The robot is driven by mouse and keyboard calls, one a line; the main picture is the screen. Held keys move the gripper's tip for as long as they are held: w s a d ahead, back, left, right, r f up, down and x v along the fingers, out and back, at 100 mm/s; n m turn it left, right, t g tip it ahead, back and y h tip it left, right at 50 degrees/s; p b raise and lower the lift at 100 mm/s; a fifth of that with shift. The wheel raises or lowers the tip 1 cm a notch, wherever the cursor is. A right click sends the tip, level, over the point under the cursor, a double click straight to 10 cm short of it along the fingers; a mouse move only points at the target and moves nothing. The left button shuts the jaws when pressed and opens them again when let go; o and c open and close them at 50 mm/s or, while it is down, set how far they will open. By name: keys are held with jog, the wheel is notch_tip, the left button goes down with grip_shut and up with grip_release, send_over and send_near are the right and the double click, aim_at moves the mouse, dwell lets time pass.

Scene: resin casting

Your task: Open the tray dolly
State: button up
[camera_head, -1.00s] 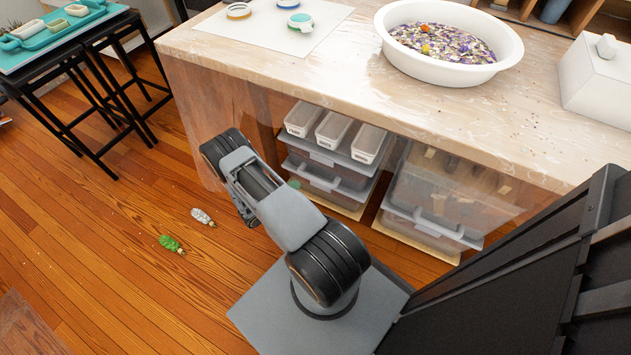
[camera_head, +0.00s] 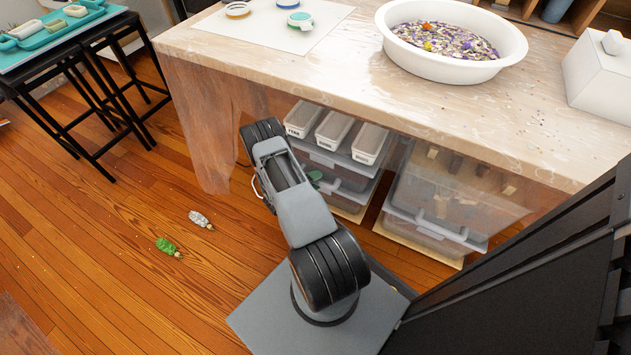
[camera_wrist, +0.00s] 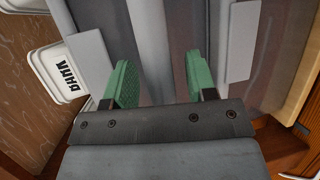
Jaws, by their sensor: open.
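Two stacks of clear grey-lidded bins stand on pale wooden bases under the bench. The left stack, likely the tray dolly (camera_head: 349,182), has three white trays (camera_head: 333,128) on top; its wooden base (camera_head: 347,211) shows low down. In the wrist view, turned sideways, a white tray (camera_wrist: 60,75) with a dark label is at the left and a wooden base (camera_wrist: 305,70) at the right. My gripper (camera_wrist: 161,80) is open, its green pads on either side of a grey bar (camera_wrist: 150,40) on the stack. Contact cannot be told. In the head view my arm mostly hides it.
The right stack (camera_head: 432,232) stands close beside, behind a clear hanging sheet. The bench top (camera_head: 330,75) overhangs both and holds a white basin (camera_head: 455,72). A green item (camera_head: 167,246) and a pale item (camera_head: 201,219) lie on the open floor at left.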

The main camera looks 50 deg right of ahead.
jog(key=shift+c, duration=0.2)
grip_shut()
jog(key=shift+a, duration=0.1)
